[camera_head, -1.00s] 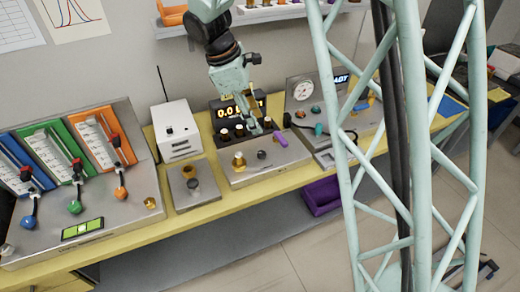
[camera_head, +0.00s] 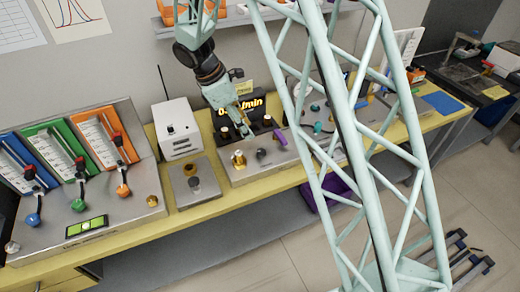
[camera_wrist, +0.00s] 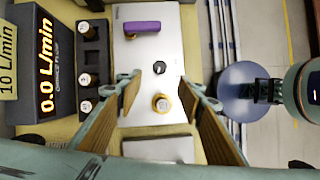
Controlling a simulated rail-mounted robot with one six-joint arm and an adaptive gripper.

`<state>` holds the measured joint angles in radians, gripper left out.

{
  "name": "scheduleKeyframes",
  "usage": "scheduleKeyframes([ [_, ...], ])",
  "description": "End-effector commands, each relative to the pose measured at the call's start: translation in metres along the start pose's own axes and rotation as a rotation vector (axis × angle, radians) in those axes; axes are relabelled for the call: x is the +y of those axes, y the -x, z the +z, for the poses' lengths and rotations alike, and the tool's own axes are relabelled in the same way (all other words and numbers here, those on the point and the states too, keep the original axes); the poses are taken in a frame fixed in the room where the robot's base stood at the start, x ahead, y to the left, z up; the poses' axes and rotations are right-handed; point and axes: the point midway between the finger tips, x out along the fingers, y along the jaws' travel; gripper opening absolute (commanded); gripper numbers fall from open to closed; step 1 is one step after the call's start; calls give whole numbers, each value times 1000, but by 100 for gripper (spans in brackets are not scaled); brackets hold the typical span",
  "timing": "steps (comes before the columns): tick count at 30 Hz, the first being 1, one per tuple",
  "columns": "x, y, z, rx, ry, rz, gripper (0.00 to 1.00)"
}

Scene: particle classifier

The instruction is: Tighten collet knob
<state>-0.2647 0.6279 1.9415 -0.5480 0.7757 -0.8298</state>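A brass knob (camera_head: 238,160) stands on a silver metal plate (camera_head: 262,174) on the bench. In the wrist view the brass knob (camera_wrist: 162,103), with a pale top, shows between and beyond my fingers. I cannot tell for sure that it is the collet knob. A small black knob (camera_wrist: 158,68) and a purple handle (camera_wrist: 141,27) are on the same plate. My gripper (camera_wrist: 160,92) is open, with its two fingers spread above the plate and nothing between them. In the head view my gripper (camera_head: 245,130) hangs over the rear of the plate, apart from the brass knob.
A display box (camera_wrist: 42,60) reading 0.0 L/min, with a row of several knobs, stands behind the plate. A white box (camera_head: 177,128) and a smaller plate (camera_head: 205,190) are to the left. Three coloured flow panels (camera_head: 100,140) stand further left.

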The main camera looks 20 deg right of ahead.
Motion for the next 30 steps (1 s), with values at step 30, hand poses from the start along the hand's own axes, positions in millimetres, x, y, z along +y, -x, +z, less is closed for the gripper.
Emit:
scheduleKeyframes([
  [30, -1, -86, 0, 0, -2, -2, 35],
])
